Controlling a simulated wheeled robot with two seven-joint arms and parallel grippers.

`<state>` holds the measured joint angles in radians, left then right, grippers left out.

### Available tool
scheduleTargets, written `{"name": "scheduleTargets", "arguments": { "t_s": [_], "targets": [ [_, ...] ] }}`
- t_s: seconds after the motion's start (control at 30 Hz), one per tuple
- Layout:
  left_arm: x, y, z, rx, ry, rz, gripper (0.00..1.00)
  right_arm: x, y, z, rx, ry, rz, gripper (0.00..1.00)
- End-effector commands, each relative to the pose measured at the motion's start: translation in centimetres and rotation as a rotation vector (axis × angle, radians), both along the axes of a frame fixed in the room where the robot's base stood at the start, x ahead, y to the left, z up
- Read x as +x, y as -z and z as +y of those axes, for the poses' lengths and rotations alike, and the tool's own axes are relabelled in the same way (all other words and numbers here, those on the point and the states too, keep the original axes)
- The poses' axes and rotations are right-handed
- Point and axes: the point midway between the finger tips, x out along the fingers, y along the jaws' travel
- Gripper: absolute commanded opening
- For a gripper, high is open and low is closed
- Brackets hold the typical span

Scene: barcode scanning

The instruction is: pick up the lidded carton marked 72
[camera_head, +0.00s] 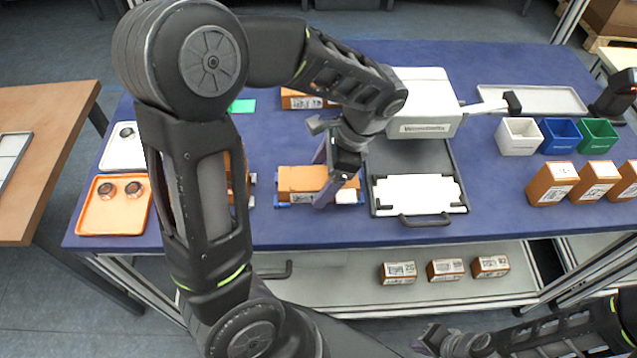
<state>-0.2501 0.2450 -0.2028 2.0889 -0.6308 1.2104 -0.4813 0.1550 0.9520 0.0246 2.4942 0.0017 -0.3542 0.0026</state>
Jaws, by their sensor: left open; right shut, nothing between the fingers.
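Brown cartons with white printed labels stand in several places, and their numbers are too small for me to read surely, so I cannot tell which is marked 72. One carton (300,182) lies on the blue table in front of my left arm. My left gripper (327,178) is open and points down at the right end of this carton; I cannot tell whether the fingers touch it. Three cartons stand on the lower shelf: left (398,272), middle (446,270), right (490,266). My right gripper (432,338) is shut and empty at the bottom, below the shelf.
Three more cartons (552,184) stand at the table's right. White, blue and green bins (562,137) stand behind them. A white machine (424,100) and a dark tray with a white pad (417,193) are right of my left gripper. An orange tray (112,216) is at left.

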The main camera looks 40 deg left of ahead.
Motion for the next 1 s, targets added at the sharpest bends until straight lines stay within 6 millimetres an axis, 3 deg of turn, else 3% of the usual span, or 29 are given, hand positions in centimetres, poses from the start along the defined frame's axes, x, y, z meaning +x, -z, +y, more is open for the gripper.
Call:
{"name": "scheduleTargets", "arguments": {
  "t_s": [0.63,1.0],
  "targets": [
    [-0.06,0.28,0.07,-0.001,0.000,-0.001,0.82,-0.01,0.01,0.00,0.000,0.000,0.000,0.00],
    [-0.06,0.28,0.07,-0.001,0.000,-0.001,0.52,-0.01,0.00,-0.01,0.000,0.000,0.000,0.00]
  ]
}}
